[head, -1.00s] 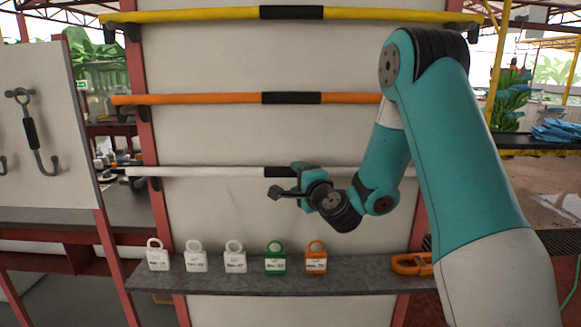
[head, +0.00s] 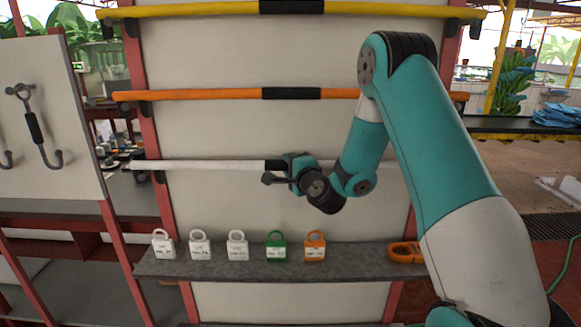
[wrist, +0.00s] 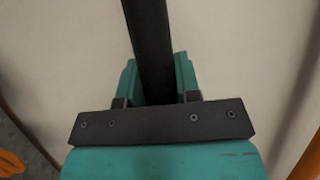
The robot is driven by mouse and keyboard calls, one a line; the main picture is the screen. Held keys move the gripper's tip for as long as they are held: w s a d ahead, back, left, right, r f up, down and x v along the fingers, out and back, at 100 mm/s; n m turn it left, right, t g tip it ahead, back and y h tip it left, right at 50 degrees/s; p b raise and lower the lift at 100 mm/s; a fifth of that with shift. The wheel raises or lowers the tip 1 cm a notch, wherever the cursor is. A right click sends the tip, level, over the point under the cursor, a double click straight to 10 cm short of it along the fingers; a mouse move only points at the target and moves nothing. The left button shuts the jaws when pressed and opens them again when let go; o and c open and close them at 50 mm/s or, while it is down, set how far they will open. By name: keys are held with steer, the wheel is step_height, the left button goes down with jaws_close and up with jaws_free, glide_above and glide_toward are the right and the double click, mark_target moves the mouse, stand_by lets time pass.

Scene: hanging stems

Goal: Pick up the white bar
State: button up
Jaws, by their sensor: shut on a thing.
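The white bar (head: 215,165) lies level on wall brackets, the lowest of three bars, with a black grip section at its middle. My gripper (head: 280,168) is at that black section in the head view. In the wrist view, a black bar section (wrist: 149,45) runs between the two teal fingers of my gripper (wrist: 157,82), which are shut on it. The right part of the white bar is mostly hidden behind my arm.
An orange bar (head: 200,95) and a yellow bar (head: 190,10) hang above. A grey shelf (head: 225,268) below carries several padlock-shaped tags and an orange clip (head: 404,252). A white panel with a hook tool (head: 33,127) stands at the left.

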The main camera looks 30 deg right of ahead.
steer(key=shift+r, duration=0.1)
step_height(320, 180, up, 10)
steer(key=p, duration=0.5)
steer(key=shift+s, duration=0.1)
steer(key=s+a, duration=0.5)
steer(key=s, duration=0.2)
steer(key=shift+s, duration=0.2)
steer(key=shift+s+a+r, duration=0.15)
steer(key=shift+s+a, duration=0.4)
steer(key=shift+a, duration=0.15)
jaws_close()
steer(key=shift+s+d+f, duration=0.15)
steer(key=shift+s+f, duration=0.05)
